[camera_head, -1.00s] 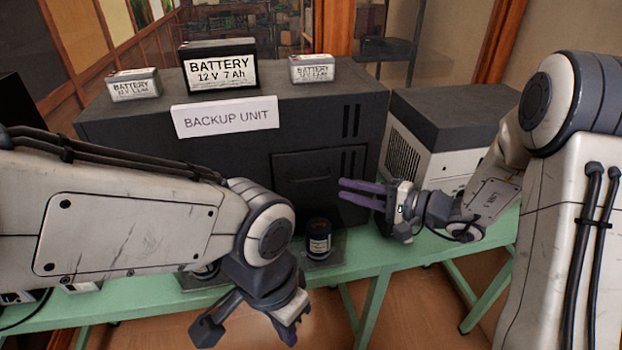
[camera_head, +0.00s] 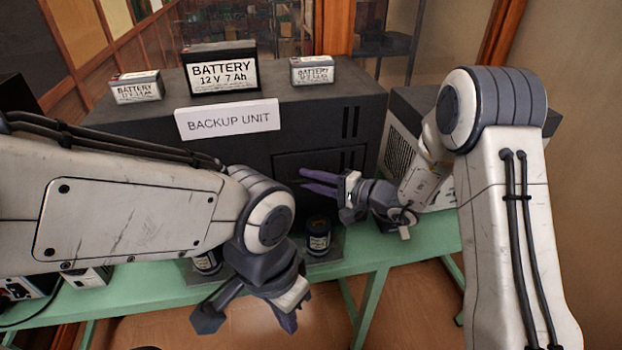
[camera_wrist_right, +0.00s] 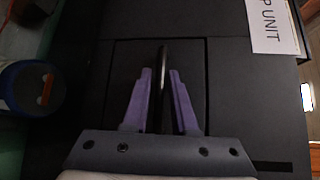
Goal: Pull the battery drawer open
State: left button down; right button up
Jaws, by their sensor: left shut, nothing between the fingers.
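The black backup unit (camera_head: 130,140) stands on the green table. The battery drawer (camera_head: 345,157) is the panel low on its front, seen flush with the front; it also shows in the right wrist view (camera_wrist_right: 125,70). A dark bar handle (camera_wrist_right: 163,60) sticks out from the drawer. My right gripper (camera_head: 303,181) is at the drawer front. In the right wrist view its purple fingers (camera_wrist_right: 163,80) are open, one on each side of the handle, with gaps visible. My left gripper (camera_head: 287,318) is shut and empty, low in front of the table.
A small dark jar (camera_head: 318,236) stands on the table below the drawer, close to my right gripper. Three batteries, including the large one (camera_head: 222,75), sit on top of the unit. A white and grey box (camera_head: 400,150) stands to the right.

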grip_shut()
dwell(1.3)
